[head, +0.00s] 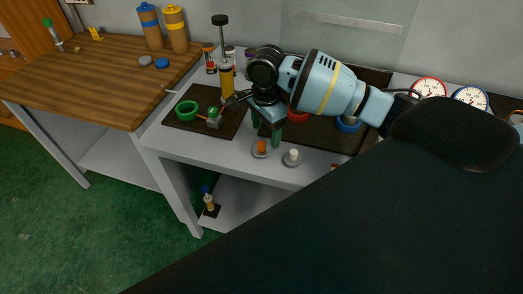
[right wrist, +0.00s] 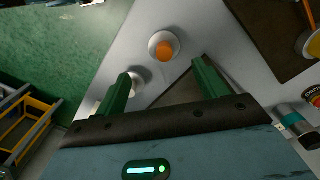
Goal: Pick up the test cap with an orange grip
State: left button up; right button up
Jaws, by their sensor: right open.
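The test cap with an orange grip (head: 261,148) is a grey disc with an orange knob, near the front edge of the grey bench. It also shows in the right wrist view (right wrist: 164,48), just past the fingertips and between their lines. My right gripper (head: 266,133) is open and empty, its green fingers pointing down just behind the cap. Its two fingers also show apart in the right wrist view (right wrist: 162,72). I see no contact with the cap. My left gripper is not in view.
A similar cap with a white grip (head: 292,157) sits close to the right of the orange one, partly behind a finger in the wrist view. A dark mat (head: 175,125) holds a green ring (head: 187,110) and a small vise (head: 214,117). Gauges (head: 430,90) stand at the right.

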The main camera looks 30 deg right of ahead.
aim_at(262, 143)
jog(key=shift+a+f, duration=0.1)
jog(key=shift+f, duration=0.8)
jog(key=f, duration=0.4)
jog(key=shift+w+a+b, duration=0.25)
jog(key=shift+w+b, duration=0.1)
jog(key=shift+b, duration=0.05)
jog(key=shift+f, duration=0.6)
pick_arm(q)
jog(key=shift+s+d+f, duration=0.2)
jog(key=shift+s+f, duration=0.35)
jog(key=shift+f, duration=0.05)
pick_arm(e)
jog(key=c, duration=1)
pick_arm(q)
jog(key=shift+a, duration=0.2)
pick_arm(e)
jog(key=shift+c, duration=0.7)
jog(key=shift+r, duration=0.1)
